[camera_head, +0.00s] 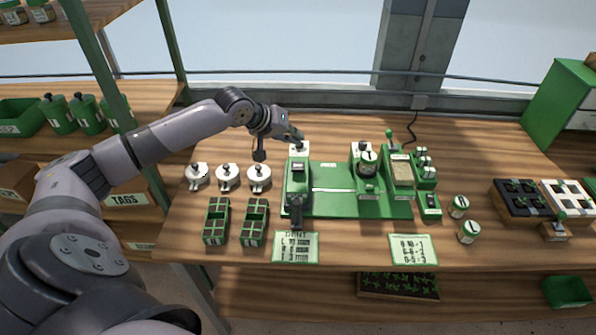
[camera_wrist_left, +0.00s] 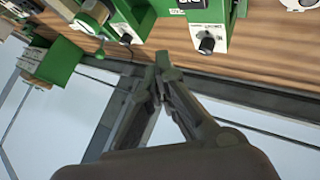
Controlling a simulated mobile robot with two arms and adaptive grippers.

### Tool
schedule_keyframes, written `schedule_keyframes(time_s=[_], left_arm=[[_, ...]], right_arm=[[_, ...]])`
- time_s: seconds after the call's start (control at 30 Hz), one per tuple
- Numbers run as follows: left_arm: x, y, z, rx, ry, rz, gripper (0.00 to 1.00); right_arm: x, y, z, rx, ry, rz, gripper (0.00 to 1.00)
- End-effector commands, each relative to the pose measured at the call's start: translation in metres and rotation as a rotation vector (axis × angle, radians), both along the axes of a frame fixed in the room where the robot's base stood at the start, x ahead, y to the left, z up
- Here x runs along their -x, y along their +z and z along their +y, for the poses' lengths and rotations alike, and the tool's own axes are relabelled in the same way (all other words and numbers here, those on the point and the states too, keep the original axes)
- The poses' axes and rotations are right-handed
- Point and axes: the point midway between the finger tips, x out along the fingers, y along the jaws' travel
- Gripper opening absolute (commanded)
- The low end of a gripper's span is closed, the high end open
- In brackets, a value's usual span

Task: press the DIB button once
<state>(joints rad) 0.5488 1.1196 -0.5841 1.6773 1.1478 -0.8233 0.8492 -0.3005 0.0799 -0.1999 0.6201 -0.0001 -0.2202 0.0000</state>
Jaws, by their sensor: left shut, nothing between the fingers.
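The green tray seeder (camera_head: 335,205) stands on the wooden bench, with a tall green housing (camera_head: 298,172) at its left end. The housing has a white panel (camera_head: 299,149) at its back. In the left wrist view that green housing (camera_wrist_left: 221,16) shows a white panel with a black knob (camera_wrist_left: 207,44) and a dark lettered label cut by the top edge. I cannot clearly make out the DIB button. My left gripper (camera_head: 297,134) is shut and empty, just behind the housing, apparently above the bench. Its fingertips (camera_wrist_left: 160,62) meet in the wrist view. My right gripper is not in view.
Several white lidded pots (camera_head: 228,177) and two green divided trays (camera_head: 216,221) lie left of the seeder. Green-framed cards (camera_head: 296,247) lie in front. A hopper-like unit (camera_head: 397,172) and small jars (camera_head: 459,207) are to the right. A rail runs behind the bench.

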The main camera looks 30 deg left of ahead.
Motion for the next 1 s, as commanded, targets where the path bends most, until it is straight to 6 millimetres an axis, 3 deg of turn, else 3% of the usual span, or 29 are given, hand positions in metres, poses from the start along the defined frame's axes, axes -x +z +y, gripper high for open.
schedule_keyframes(time_s=[0.03,0.27,0.53,1.0], left_arm=[[0.000,-0.014,0.000,-0.001,-0.001,0.000,0.00],[0.000,-0.042,0.001,-0.002,0.000,-0.002,0.00],[0.000,-0.060,0.000,-0.001,0.000,-0.001,0.00],[0.000,-0.061,0.000,-0.001,0.000,-0.001,0.00]], right_arm=[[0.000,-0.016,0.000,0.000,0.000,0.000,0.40],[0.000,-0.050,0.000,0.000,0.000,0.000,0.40],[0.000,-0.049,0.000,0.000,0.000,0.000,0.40],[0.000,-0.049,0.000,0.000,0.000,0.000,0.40]])
